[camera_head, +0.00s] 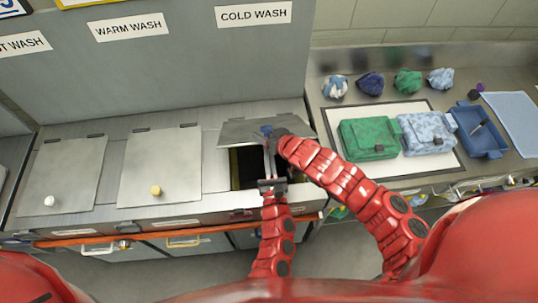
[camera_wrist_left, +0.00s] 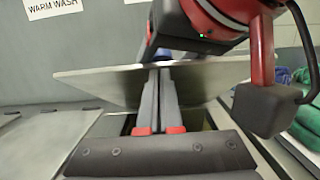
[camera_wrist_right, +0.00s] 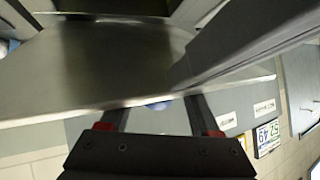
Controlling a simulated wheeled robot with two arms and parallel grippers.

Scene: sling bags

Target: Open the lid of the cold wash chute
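The cold wash lid (camera_head: 235,131) is a grey metal plate, partly raised and tilted above its dark opening (camera_head: 244,168). Its blue knob (camera_head: 266,130) shows near my grippers; a bit of blue also shows in the right wrist view (camera_wrist_right: 158,105). My left gripper (camera_head: 269,150) reaches up from the front over the opening. In the left wrist view its fingers (camera_wrist_left: 160,72) are close together at the lid's edge. My right gripper (camera_head: 272,136) comes from the right. In the right wrist view its fingers are apart, their tips hidden behind the lid (camera_wrist_right: 90,70).
The warm wash lid (camera_head: 158,165) and another lid (camera_head: 62,178) lie shut to the left. On the right counter are a green bag (camera_head: 368,139), a pale blue bag (camera_head: 428,132), a blue tray (camera_head: 479,130) and several crumpled cloths. An orange rail (camera_head: 130,237) runs along the front.

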